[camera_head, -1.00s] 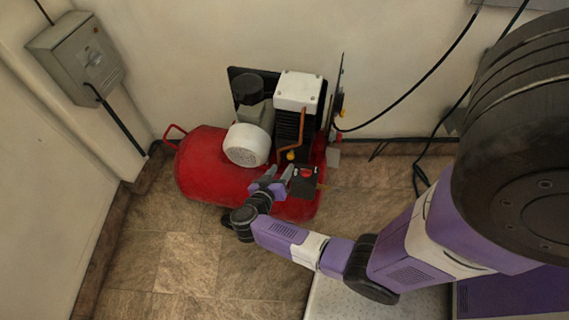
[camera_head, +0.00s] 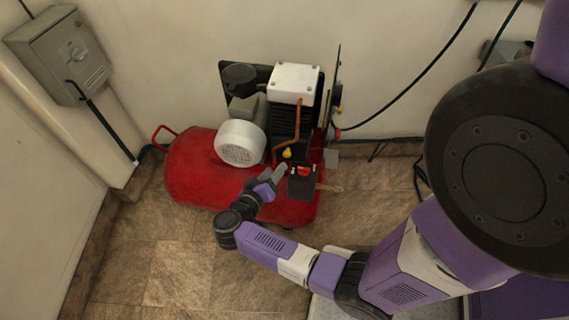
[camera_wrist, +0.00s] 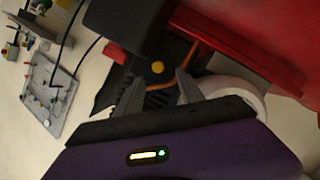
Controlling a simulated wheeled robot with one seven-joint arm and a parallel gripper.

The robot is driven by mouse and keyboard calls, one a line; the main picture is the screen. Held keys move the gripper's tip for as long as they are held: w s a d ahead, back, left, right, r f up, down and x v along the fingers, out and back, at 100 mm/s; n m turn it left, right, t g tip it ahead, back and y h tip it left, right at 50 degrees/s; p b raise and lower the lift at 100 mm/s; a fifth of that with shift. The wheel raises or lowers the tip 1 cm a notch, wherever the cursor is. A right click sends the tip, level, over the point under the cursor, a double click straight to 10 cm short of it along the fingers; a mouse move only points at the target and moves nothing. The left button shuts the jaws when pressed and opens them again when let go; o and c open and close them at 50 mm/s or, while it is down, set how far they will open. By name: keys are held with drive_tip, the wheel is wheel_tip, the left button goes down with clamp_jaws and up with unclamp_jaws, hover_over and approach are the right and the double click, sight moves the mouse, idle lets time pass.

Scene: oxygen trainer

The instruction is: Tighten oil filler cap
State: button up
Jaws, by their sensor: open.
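The small yellow cap (camera_head: 287,153), which looks like the oil filler cap, sits low on the front of the compressor's black pump. In the wrist view the yellow cap (camera_wrist: 157,67) shows just beyond my fingertips, roughly between them. My gripper (camera_head: 279,172) is just in front of and below the cap, above the red tank (camera_head: 195,170). In the wrist view my gripper (camera_wrist: 158,83) has its two grey fingers spread apart with nothing between them. I see no clear contact with the cap.
A black box with a red switch (camera_head: 303,171) stands close to the right of my gripper. A copper pipe (camera_head: 296,130) and a white motor cover (camera_head: 240,143) are near the cap. A wall box (camera_head: 60,52) hangs at left.

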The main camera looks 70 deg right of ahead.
sight(285, 156)
drive_tip(key=b, duration=0.2)
drive_tip(key=n+g+b, duration=0.1)
drive_tip(key=b, duration=0.1)
drive_tip(key=shift+w+d+f+n, duration=0.1)
drive_tip(key=shift+w+d+n, duration=0.2)
drive_tip(key=shift+d, duration=0.1)
drive_tip(key=shift+b+x, duration=0.6)
drive_tip(key=shift+x, duration=3.25)
drive_tip(key=shift+c, duration=0.5)
clamp_jaws()
